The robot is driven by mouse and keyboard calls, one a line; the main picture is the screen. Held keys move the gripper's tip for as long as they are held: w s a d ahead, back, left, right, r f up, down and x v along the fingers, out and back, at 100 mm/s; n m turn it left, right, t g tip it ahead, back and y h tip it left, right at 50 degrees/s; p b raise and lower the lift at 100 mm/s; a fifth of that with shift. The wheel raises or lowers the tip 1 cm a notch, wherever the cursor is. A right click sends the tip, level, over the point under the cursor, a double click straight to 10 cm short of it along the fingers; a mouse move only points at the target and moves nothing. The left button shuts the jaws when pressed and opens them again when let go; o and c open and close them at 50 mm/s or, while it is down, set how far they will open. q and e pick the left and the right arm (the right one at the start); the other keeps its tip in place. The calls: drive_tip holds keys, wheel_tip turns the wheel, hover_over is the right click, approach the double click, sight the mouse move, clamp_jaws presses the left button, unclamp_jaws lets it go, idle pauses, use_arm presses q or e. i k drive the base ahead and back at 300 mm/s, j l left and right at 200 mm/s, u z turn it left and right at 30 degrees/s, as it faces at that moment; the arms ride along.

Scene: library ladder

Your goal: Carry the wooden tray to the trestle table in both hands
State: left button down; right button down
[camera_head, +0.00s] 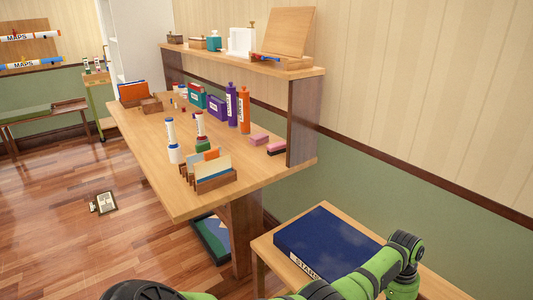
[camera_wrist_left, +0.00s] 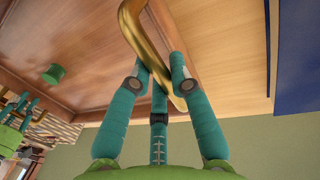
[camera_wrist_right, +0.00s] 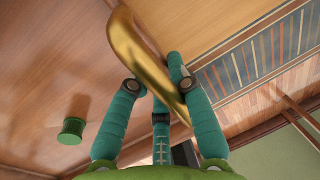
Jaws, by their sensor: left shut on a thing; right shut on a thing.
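The head view does not show the tray. In the left wrist view, my left gripper (camera_wrist_left: 157,76) is shut on a curved brass handle (camera_wrist_left: 134,28), and in the right wrist view, my right gripper (camera_wrist_right: 156,78) is shut on a similar brass handle (camera_wrist_right: 128,42). Brown wood that looks like the tray (camera_wrist_left: 90,70) lies beyond the left handle, and similar wood (camera_wrist_right: 40,60) shows beyond the right one. A small green cylinder (camera_wrist_left: 54,74) is by the wood; one also shows in the right wrist view (camera_wrist_right: 72,130). I cannot tell which table is the trestle table.
A long wooden desk (camera_head: 175,205) with a raised shelf (camera_head: 240,62) holds bottles, boxes and card holders. A small table (camera_head: 262,243) bears a blue book (camera_head: 325,245) beside my arm. A clipboard-like item (camera_head: 103,203) lies on open floor (camera_head: 60,240) at left.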

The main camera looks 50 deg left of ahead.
sight(163, 135)
drive_tip(key=k+j+u, duration=0.2)
drive_tip(key=k, duration=0.55)
drive_tip(key=l+u, duration=0.1)
drive_tip(key=u, duration=3.05)
drive_tip(key=i+u, duration=0.15)
drive_tip(key=u, duration=0.25)
drive_tip(key=i+u, duration=0.1)
drive_tip(key=u, duration=0.3)
drive_tip(key=i+l, duration=0.6)
drive_tip(key=i, duration=0.2)
drive_tip(key=i+l, duration=0.65)
drive_tip(key=i, duration=1.2)
